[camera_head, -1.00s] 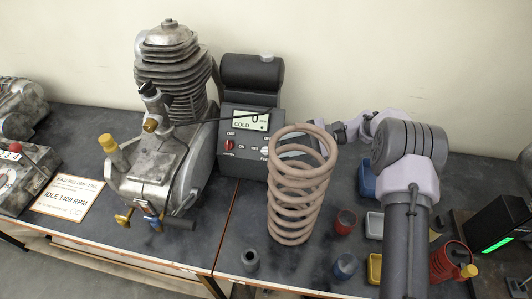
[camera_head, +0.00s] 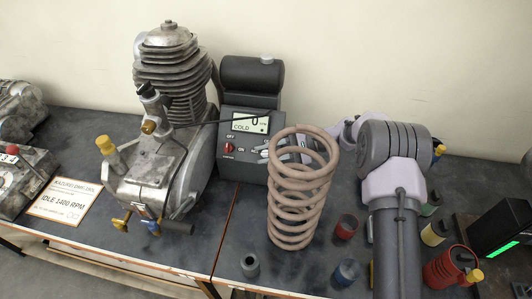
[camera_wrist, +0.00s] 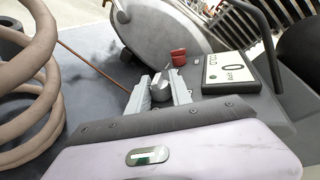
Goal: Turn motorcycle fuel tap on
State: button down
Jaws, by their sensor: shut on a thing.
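My gripper (camera_wrist: 160,92) is at the dark control box (camera_wrist: 215,120), with its two grey fingers on either side of a round grey knob (camera_wrist: 160,86) and shut on it. In the head view my gripper (camera_head: 272,150) reaches the box front from the right, partly hidden behind a coil spring. The engine (camera_head: 165,165) stands left of the box. A small brass lever (camera_head: 122,219) and a blue fitting sit at its lower front; I cannot tell for certain which part is the fuel tap. My gripper is well away from them.
The tall coil spring (camera_head: 300,190) stands close in front of my gripper. The box has a red switch (camera_head: 228,147) and a display (camera_head: 250,122) reading COLD and 0. Small cups, including a red one (camera_head: 346,226), stand near my arm. A sign (camera_head: 65,200) lies at left.

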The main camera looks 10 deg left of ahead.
jog(key=shift+f+m+y, duration=0.15)
jog(key=shift+m+y, duration=0.15)
jog(key=shift+y, duration=0.1)
jog(key=shift+m+t+y+b, duration=0.3)
jog(key=shift+t+y+b, duration=0.3)
jog(key=shift+t, duration=0.1)
jog(key=c, duration=1.4)
grip_release()
jog(key=shift+c, duration=0.2)
jog(key=p+v, duration=0.4)
jog(key=v, duration=1.3)
jog(key=shift+d, duration=0.25)
